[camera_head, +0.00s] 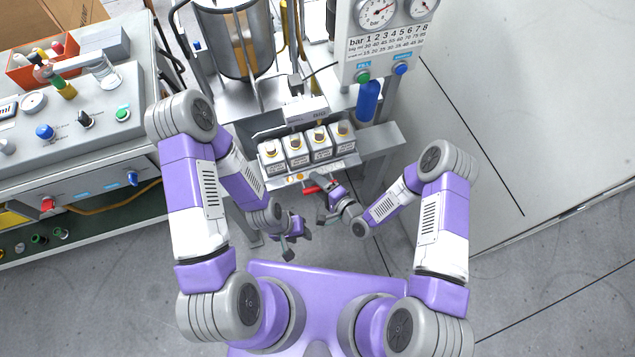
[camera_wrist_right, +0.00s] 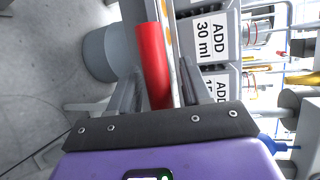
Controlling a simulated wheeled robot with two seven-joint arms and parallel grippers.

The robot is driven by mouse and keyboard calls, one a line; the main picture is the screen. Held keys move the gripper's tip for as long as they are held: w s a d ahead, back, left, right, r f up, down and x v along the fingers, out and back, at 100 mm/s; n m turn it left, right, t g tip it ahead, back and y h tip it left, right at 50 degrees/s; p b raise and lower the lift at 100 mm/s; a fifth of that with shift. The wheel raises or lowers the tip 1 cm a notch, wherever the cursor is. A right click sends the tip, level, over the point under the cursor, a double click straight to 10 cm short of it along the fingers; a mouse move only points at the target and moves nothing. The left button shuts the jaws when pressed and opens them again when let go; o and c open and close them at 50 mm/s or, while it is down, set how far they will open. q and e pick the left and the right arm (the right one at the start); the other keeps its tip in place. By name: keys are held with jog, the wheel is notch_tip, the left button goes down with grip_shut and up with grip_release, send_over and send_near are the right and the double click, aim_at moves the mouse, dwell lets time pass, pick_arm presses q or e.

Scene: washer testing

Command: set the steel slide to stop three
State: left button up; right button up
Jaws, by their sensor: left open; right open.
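The steel slide's front strip (camera_head: 345,167) runs below a row of grey boxes in the head view, with orange dots along it. A red grip (camera_head: 318,188) stands at this strip; which stop it is at cannot be told. In the right wrist view the red grip (camera_wrist_right: 153,60) lies between the two fingers of my right gripper (camera_wrist_right: 160,85), beside the dotted strip (camera_wrist_right: 171,45). The fingers are apart, and no firm hold on the grip shows. In the head view my right gripper (camera_head: 321,196) is at the grip. My left gripper (camera_head: 297,244) is open and empty, lower and to the left.
Several labelled boxes (camera_head: 296,152) stand above the strip; one label (camera_wrist_right: 212,40) reads "ADD 30 ml". A gauge panel (camera_head: 380,45) is at the upper right, a steel tank (camera_head: 215,40) behind. A bench with knobs (camera_head: 80,95) is at left. The floor (camera_head: 345,245) below is clear.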

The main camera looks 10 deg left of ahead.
jog(key=p+v, duration=0.1)
jog(key=v, duration=0.6)
jog(key=shift+d+p, duration=0.15)
jog(key=shift+p, duration=0.15)
jog(key=s+d+n+g+h+p, duration=0.3)
jog(key=s+d+n+g+h, duration=0.3)
jog(key=s+d+g, duration=0.3)
jog(key=s+d+h, duration=0.1)
jog(key=s, duration=0.2)
jog(key=shift+d+r+n, duration=0.25)
jog(key=shift+r+n, duration=0.05)
jog(key=shift+r, duration=0.05)
